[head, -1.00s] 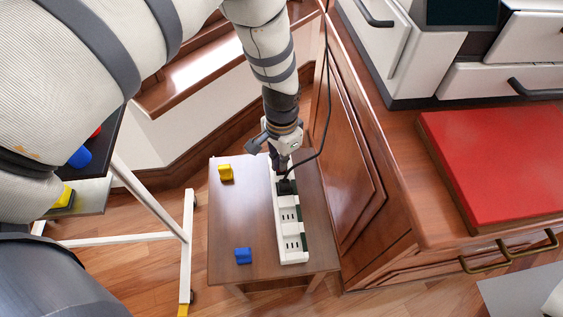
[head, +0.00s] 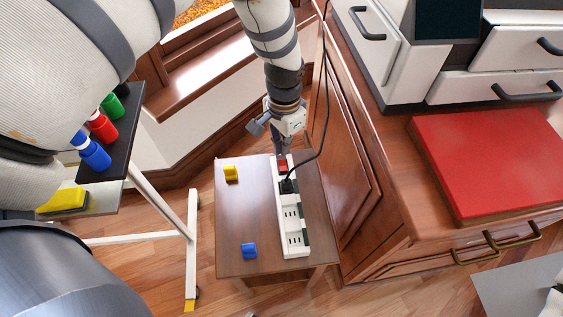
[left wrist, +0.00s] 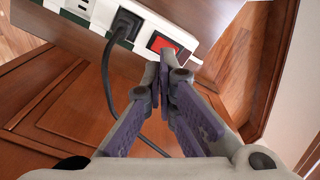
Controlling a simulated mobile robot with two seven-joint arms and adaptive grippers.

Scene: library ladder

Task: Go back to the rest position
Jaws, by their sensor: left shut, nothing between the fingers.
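My left gripper (head: 280,158) reaches down from the top of the head view to the far end of a white power strip (head: 292,222) on a small wooden table (head: 240,212). In the left wrist view its fingertips (left wrist: 164,72) are shut together with nothing between them, close beside the strip's red switch (left wrist: 163,43). The red switch also shows in the head view (head: 283,166). A black plug (head: 287,187) sits in the strip, with its cord running up. I cannot tell whether the fingertips touch the strip.
A yellow block (head: 231,173) and a blue block (head: 249,251) lie on the small table. A wooden cabinet with a red book (head: 490,165) stands close on the right. A white-framed stand (head: 192,235) with coloured bottles is on the left.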

